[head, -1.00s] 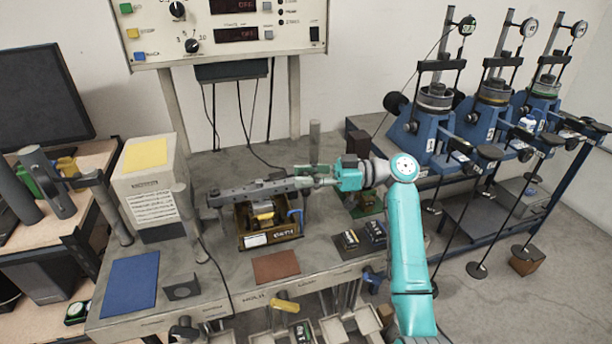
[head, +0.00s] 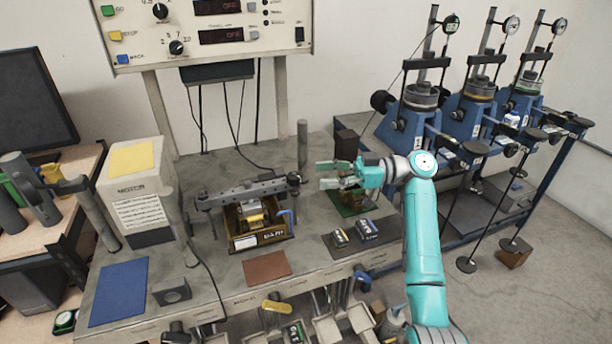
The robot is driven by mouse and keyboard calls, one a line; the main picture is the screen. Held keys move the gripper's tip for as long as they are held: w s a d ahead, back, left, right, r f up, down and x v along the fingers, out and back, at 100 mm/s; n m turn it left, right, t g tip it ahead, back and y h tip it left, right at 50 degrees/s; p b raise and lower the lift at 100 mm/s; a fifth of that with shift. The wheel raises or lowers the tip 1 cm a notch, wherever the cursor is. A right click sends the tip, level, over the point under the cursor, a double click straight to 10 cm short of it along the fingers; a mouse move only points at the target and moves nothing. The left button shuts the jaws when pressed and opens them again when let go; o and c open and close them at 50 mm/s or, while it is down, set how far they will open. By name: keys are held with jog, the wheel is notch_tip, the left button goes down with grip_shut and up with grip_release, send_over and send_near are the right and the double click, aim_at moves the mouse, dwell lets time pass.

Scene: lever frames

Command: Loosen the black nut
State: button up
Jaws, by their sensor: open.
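A dark, round knob-like part, which looks like the black nut (head: 294,179), sits at the right end of a dark grey crossbar (head: 245,192) above the bench. My gripper (head: 323,175) is just to the right of it, pointing left. The teal fingers are spread apart with nothing between them, and a small gap shows between their tips and the nut. The nut's fine shape is too small to tell.
A shearbox-like box (head: 257,240) sits under the crossbar. A grey post (head: 302,145) stands behind my gripper. Small weights (head: 341,238) lie in front on a dark mat. Blue loading frames (head: 410,125) stand at the right. A brown mat (head: 266,267) lies in front.

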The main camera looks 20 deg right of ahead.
jog(key=shift+v, duration=2.15)
jog(key=shift+s, duration=0.1)
